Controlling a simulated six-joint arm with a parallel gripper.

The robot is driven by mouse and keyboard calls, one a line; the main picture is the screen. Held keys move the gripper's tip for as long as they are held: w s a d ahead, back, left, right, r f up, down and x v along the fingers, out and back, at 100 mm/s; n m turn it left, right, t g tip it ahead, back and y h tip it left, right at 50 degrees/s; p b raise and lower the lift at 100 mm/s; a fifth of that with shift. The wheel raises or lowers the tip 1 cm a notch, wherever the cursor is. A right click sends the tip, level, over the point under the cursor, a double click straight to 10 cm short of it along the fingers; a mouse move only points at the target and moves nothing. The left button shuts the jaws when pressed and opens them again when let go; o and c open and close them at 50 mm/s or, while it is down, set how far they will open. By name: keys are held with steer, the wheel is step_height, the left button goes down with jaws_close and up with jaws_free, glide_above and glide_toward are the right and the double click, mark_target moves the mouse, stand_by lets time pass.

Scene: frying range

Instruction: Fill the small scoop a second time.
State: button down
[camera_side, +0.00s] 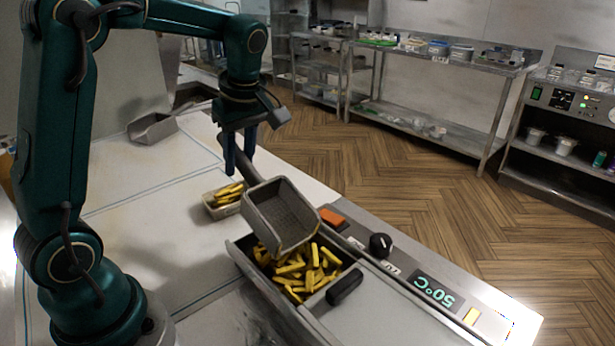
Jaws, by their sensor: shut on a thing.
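My gripper (240,160) is shut on the handle of a grey metal scoop (283,213). The scoop hangs tilted over an open metal bin (240,262) of yellow fries (305,273). The part of its inside that I see looks bare. Some fries show at its lower left edge; I cannot tell whether they touch it. A second scoop-shaped metal piece (152,127) lies at the back left of the counter. A small light tray (222,211) with several fries stands left of the held scoop.
The bin sits in a unit with an orange switch (332,218), a black knob (380,245) and a display reading 50°C (435,292). A black handle (344,286) is on the lid right of the fries. The counter (135,195) at left is mostly clear.

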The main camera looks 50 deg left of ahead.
mark_target(247, 178)
steer(key=shift+h, duration=0.7)
steer(key=shift+d+f, duration=0.85)
steer(key=shift+f, duration=0.3)
steer(key=shift+d+f, duration=0.8)
steer(key=shift+f, duration=0.35)
steer(key=shift+d+f, duration=0.85)
steer(key=shift+f, duration=0.3)
steer(key=shift+a+f+h, duration=0.65)
steer(key=shift+a+h, duration=0.15)
steer(key=shift+h, duration=0.8)
steer(key=shift+a+r, duration=0.25)
steer(key=shift+r, duration=0.65)
steer(key=shift+a+r, duration=0.25)
steer(key=shift+r, duration=0.6)
steer(key=shift+a+r, duration=0.25)
steer(key=shift+r, duration=0.65)
